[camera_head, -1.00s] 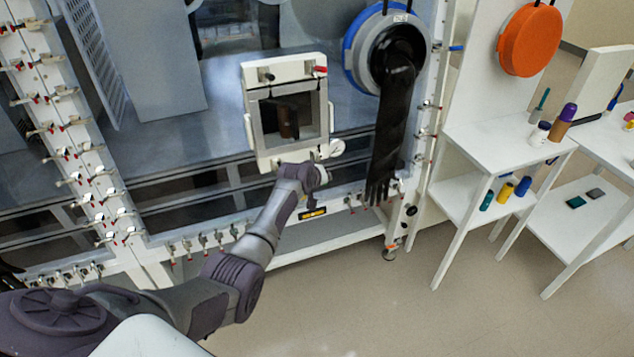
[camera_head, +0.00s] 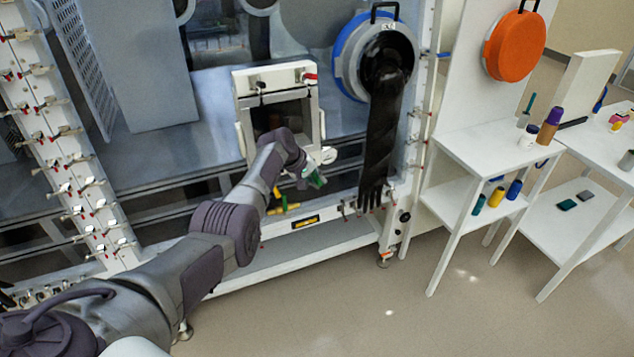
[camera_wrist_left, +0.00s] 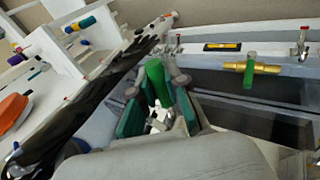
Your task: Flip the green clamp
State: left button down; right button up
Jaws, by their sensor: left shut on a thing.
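My left gripper (camera_head: 312,174) is below the small framed antechamber door on the glovebox front. In the left wrist view its two dark-green padded fingers (camera_wrist_left: 158,98) close around the bright green clamp handle (camera_wrist_left: 155,74). A silvery metal part of the clamp shows between the fingers. The handle stands up between the fingertips; its far side is hidden. In the head view the clamp cannot be told apart from the green finger pads. My right gripper is not in view.
A brass valve with a green handle (camera_wrist_left: 250,70) sits on the lower rail, also visible in the head view (camera_head: 281,203). The white door frame (camera_head: 242,112) and a hanging black glove (camera_head: 380,145) are close to my gripper. White shelves (camera_head: 470,150) with bottles stand right. Floor in front is clear.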

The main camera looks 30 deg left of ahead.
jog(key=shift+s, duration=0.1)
pick_arm(q)
jog(key=c, duration=1.2)
grip_release()
jog(key=shift+o, duration=0.2)
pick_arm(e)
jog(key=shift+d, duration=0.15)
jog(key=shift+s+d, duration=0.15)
pick_arm(q)
jog(key=shift+a+r, duration=0.1)
jog(key=shift+r, duration=0.05)
jog(key=v, duration=1.1)
jog(key=shift+s+r, duration=0.2)
jog(key=shift+r, duration=0.1)
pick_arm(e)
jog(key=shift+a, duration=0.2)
